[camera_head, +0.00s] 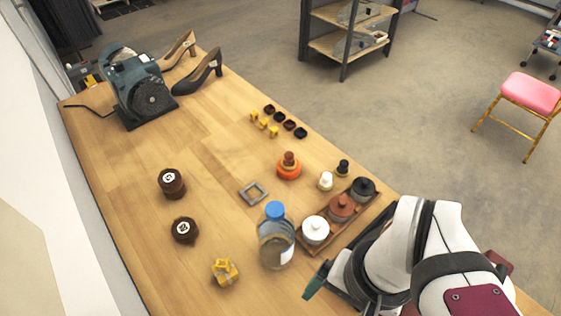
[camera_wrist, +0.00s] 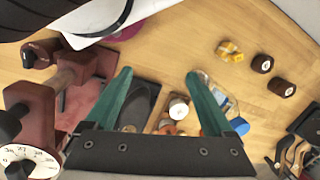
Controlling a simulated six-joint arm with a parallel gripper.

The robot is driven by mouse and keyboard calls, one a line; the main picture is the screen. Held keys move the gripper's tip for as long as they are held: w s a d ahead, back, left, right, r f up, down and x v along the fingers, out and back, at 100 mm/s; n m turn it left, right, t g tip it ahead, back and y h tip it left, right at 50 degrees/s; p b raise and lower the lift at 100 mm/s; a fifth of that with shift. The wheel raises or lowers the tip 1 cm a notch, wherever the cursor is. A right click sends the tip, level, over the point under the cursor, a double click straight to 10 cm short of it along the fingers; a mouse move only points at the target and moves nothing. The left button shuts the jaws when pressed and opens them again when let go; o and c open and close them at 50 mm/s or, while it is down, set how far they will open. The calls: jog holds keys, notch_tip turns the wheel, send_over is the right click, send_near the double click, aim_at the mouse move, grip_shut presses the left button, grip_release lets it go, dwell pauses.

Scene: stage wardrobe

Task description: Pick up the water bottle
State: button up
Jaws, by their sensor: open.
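The water bottle (camera_head: 277,247) is clear with a blue cap and stands upright on the wooden table in the head view. In the wrist view the bottle (camera_wrist: 220,99) is partly hidden behind the right finger. My gripper (camera_wrist: 158,75) is open, with two green fingers spread and nothing between them. In the head view one green fingertip of my gripper (camera_head: 316,281) shows just right of the bottle and apart from it; the rest is hidden by my arm.
A wooden tray (camera_head: 309,249) with lidded pots stands close to the bottle's right. A yellow star-shaped piece (camera_head: 225,271) lies to its left. A grey square frame (camera_head: 253,193) and two brown round pieces (camera_head: 172,183) lie farther back.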

jog(key=shift+o, duration=0.6)
notch_tip(320, 180, up, 6)
jog(key=n+t+h, duration=0.4)
jog(key=t+h, duration=0.6)
jog(key=t, duration=0.2)
send_over(264, 232)
jog(key=s+d, duration=0.2)
jog(key=shift+t+y, duration=0.5)
jog(key=shift+t, duration=0.1)
jog(key=a+f, duration=0.1)
jog(key=f, duration=0.3)
jog(key=a+f, duration=0.1)
jog(key=f, duration=0.3)
jog(key=a+f, duration=0.1)
jog(key=f, duration=0.3)
jog(key=shift+w+f, duration=0.15)
jog(key=x, duration=0.5)
grip_shut()
